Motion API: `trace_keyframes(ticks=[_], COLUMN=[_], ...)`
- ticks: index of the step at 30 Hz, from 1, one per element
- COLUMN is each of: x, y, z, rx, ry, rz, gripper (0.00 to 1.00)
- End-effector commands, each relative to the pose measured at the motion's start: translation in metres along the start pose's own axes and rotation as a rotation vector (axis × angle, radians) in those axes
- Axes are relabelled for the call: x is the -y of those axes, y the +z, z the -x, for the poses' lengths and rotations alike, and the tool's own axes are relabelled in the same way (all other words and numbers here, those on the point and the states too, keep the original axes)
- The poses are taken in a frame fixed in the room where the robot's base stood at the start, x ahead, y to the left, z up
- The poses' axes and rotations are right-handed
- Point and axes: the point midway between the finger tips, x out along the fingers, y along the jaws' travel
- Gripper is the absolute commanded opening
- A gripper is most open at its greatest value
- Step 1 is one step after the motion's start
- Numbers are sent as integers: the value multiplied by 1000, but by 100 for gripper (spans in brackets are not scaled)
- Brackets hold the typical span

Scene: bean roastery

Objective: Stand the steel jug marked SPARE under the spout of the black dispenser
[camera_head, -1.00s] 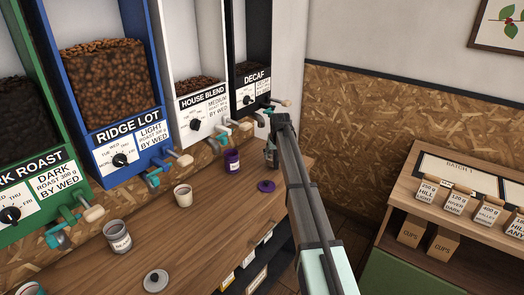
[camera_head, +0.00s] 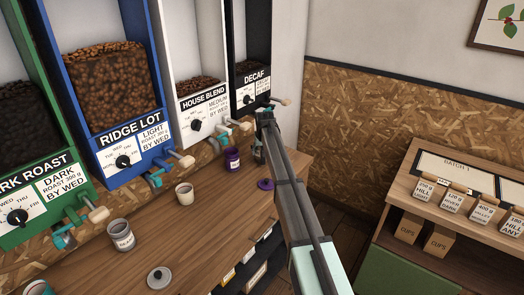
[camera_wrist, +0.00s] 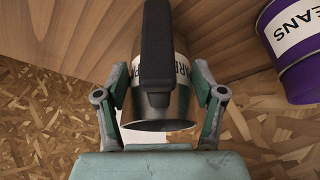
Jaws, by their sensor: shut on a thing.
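The black dispenser (camera_head: 249,65), marked DECAF, is at the right end of the dispenser row in the head view. My gripper (camera_wrist: 162,98) is shut on the steel jug (camera_wrist: 177,108) in the wrist view. The jug has a black handle (camera_wrist: 156,50) facing the camera and a pale label, of which only letters such as "RE" show beside the handle. In the head view my gripper (camera_head: 260,150) is below and close to the black dispenser, and my arm hides most of the jug. I cannot tell whether the jug touches the counter.
A purple tin (camera_head: 232,160) stands left of my gripper; it also shows in the wrist view (camera_wrist: 295,75). A purple lid (camera_head: 265,184) lies on the counter (camera_head: 215,215) in front. A cream cup (camera_head: 184,194) and a grey tin (camera_head: 121,238) stand farther left. A chipboard wall (camera_head: 350,140) is behind.

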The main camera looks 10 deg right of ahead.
Motion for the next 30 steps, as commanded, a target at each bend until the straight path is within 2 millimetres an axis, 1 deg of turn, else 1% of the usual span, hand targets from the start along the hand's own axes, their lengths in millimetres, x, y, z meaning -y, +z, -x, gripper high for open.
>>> trace_keyframes(ticks=[5,6,7,8,17,22,26,30], x=[0,0,0,0,0,0,0,0], y=[1,1,1,1,1,0,1,1], z=[-3,-3,-3,-3,-2,4,20,46], rx=[0,0,0,0,0,0,-3,-3], ry=[0,0,0,0,0,0,0,0], rz=[0,0,0,0,0,0,0,0], gripper=[29,79,90,94,94,94,94,94])
